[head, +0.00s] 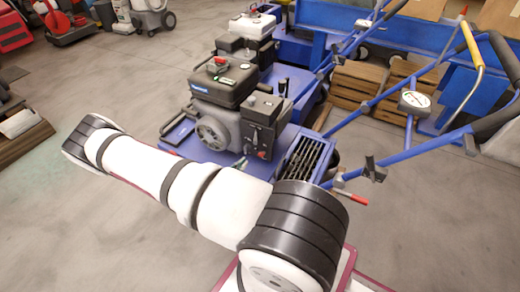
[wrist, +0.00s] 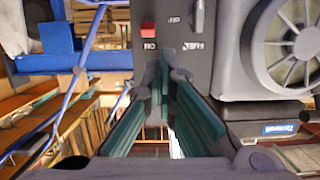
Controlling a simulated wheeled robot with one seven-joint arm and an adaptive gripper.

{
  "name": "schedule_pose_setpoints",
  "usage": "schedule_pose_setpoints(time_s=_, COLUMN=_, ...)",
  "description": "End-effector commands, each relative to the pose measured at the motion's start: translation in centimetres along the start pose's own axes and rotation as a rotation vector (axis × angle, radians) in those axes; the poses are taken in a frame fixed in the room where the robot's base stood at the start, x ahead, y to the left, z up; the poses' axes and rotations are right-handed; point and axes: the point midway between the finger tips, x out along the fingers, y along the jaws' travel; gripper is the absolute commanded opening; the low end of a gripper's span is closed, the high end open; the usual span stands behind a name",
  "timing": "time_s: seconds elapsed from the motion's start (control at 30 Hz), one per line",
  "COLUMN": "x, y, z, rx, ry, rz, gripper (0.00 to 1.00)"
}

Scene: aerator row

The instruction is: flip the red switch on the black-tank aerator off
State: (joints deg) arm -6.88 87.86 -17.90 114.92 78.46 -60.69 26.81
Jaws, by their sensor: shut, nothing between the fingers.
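The black-tank aerator (head: 225,80) stands on its blue deck in the middle of the head view. On its dark side panel is a red switch (head: 262,155). In the wrist view the panel looks upside down, with the red switch (wrist: 148,30) above a small white label. I cannot tell which way the switch is set. My gripper (wrist: 163,72) is shut and empty, its tips just below the switch and label in that picture. The head view does not show my gripper.
A white-tank aerator (head: 252,26) stands behind. Blue handlebars (head: 400,157) with a red-tipped lever (head: 352,198) reach to the right of the engine. Wooden crates (head: 362,85) stand behind them. A round finned engine cover (wrist: 290,45) lies right of the switch in the wrist view.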

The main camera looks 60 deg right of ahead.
Motion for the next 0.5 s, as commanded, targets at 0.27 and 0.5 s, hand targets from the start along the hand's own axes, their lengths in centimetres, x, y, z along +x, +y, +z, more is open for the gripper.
schedule_pose_setpoints(time_s=0.27, x=0.6, y=1.7, z=-0.6, rx=-0.02, ry=0.084, rz=0.0, gripper=0.0)
schedule_pose_setpoints(time_s=0.5, x=0.6, y=1.8, z=-0.7, rx=-0.02, ry=0.089, rz=0.0, gripper=0.0)
